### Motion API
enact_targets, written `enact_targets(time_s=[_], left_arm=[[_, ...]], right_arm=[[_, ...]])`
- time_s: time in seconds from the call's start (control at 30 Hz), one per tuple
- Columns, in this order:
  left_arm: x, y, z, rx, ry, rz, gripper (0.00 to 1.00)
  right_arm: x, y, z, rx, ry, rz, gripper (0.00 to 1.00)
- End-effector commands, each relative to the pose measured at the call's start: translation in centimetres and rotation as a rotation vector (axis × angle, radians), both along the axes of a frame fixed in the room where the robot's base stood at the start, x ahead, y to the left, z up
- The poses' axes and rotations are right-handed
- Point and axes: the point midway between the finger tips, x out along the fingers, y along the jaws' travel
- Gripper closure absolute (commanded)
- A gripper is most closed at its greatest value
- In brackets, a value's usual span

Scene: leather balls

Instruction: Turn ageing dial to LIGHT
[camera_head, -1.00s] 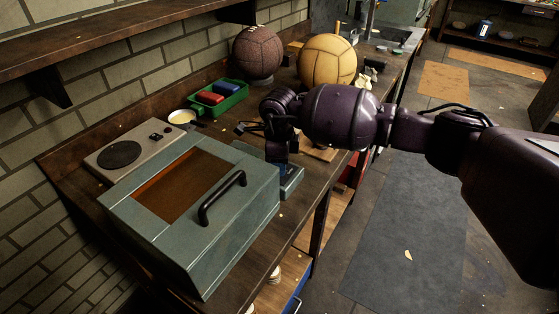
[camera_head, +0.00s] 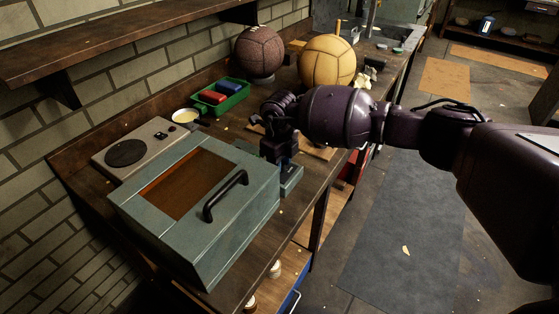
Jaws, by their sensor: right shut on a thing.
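The grey-blue ageing box (camera_head: 228,227) with an amber window (camera_head: 188,184) and a black handle (camera_head: 226,196) stands on the workbench. A small blue-grey control housing (camera_head: 291,182) juts from its far right end. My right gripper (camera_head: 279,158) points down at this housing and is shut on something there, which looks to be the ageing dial. The dial and its markings are hidden behind the gripper. My left gripper is not in view.
A grey hot plate (camera_head: 158,146) stands behind the box. A cup (camera_head: 184,116), a green tray (camera_head: 234,101) with red and blue blocks, a brown ball (camera_head: 259,52) and a tan ball (camera_head: 327,62) are further along the workbench. Open floor (camera_head: 410,210) lies to the right.

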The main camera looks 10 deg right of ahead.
Motion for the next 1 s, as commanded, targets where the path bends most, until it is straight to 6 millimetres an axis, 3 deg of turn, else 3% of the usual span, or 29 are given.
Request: enact_targets(time_s=[0.3, 0.33, 0.5, 0.8, 1.0], left_arm=[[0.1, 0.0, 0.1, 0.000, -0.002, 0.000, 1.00], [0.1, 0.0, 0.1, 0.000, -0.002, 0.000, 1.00], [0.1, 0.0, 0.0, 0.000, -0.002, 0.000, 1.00], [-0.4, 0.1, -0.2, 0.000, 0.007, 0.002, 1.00], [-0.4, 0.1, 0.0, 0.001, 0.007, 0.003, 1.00]], right_arm=[[0.1, 0.0, 0.1, 0.001, -0.002, -0.001, 0.88], [0.1, 0.0, 0.1, 0.001, -0.002, -0.001, 0.63], [0.0, 0.0, 0.1, 0.000, -0.001, -0.001, 0.39], [0.0, 0.0, 0.2, 0.000, -0.001, -0.001, 0.39], [0.1, -0.1, 2.4, 0.000, -0.004, -0.001, 0.39]])
